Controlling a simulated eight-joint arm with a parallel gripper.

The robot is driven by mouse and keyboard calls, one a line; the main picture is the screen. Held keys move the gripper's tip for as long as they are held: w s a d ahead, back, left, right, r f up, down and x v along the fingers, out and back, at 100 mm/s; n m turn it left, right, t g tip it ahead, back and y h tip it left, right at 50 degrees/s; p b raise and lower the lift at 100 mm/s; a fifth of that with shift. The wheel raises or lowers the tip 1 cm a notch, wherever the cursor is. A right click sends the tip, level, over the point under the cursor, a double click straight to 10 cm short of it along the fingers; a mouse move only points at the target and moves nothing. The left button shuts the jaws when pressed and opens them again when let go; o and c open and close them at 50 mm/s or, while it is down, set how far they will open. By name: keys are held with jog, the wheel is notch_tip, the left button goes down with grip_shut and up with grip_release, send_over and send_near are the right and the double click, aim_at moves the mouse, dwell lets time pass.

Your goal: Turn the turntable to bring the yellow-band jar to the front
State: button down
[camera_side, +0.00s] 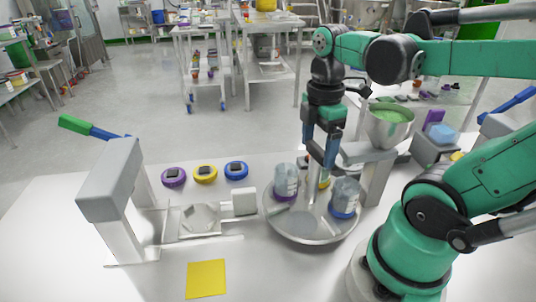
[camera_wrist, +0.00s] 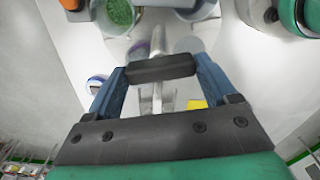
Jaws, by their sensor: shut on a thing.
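The round grey turntable (camera_side: 308,228) stands on the white table, left of my arm's base. A clear jar with a purple band (camera_side: 286,183) stands at its left, and one with a blue band (camera_side: 345,198) at its right. The yellow-band jar (camera_side: 324,184) is at the back, mostly hidden behind my fingers and the other jars.
A hopper of green granules (camera_side: 391,120) stands close behind right of the turntable. A grey stand (camera_side: 110,180) and a tray-like fixture (camera_side: 199,217) are to the left. Purple, yellow and blue round pieces (camera_side: 205,174) lie behind. A yellow square (camera_side: 206,279) lies in front, with clear table around it.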

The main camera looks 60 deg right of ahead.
jog(key=shift+n, duration=3.2)
grip_release()
jog(key=shift+r, duration=0.1)
jog(key=shift+r, duration=2.75)
